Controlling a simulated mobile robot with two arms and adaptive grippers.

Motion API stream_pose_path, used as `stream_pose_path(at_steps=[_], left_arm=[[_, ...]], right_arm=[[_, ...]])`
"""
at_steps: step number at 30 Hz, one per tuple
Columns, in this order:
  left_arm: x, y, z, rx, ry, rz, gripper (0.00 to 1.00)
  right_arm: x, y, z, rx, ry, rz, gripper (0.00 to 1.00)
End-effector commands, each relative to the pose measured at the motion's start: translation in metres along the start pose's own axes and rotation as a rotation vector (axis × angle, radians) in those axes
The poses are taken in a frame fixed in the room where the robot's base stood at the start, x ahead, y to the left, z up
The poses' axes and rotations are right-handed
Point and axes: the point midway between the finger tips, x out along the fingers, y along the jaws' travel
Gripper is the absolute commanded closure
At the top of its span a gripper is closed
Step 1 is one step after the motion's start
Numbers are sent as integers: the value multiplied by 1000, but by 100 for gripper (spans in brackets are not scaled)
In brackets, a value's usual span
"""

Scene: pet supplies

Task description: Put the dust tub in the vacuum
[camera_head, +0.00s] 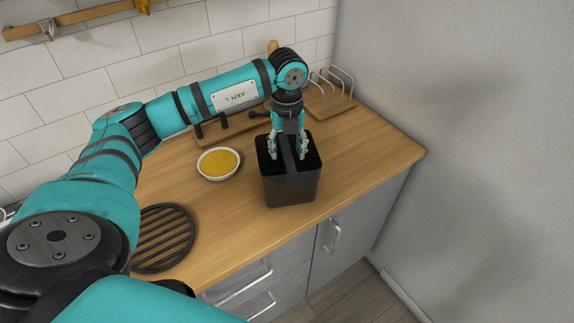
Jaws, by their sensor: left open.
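A dark grey, box-shaped tub (290,188), which looks like the dust tub, stands upright on the wooden counter near the front edge. A bar or handle runs across its open top. My left gripper (288,156) points down at the top of the tub, with its open fingers on either side of the bar. I cannot tell whether the fingers touch it. No vacuum shows in this view. My right gripper is not in view.
A white bowl of yellow food (218,163) stands left of the tub. A dark round slatted trivet (162,238) lies at the front left. A wire rack (332,88) stands at the back right. The counter (370,150) is clear right of the tub, up to the wall.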

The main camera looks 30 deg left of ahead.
Motion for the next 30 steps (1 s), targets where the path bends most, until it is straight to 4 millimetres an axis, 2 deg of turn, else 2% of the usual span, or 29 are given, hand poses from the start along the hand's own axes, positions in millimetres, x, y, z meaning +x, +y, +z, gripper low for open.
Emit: stream_pose_path(at_steps=[5, 12, 23, 30], left_arm=[[16, 0, 0, 1, 1, 1, 50], [18, 0, 0, 1, 0, -1, 51], [18, 0, 0, 1, 0, -1, 98], [18, 0, 0, 1, 0, -1, 100]], right_arm=[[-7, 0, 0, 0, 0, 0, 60], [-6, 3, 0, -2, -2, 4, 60], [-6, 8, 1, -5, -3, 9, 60], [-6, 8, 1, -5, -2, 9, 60]])
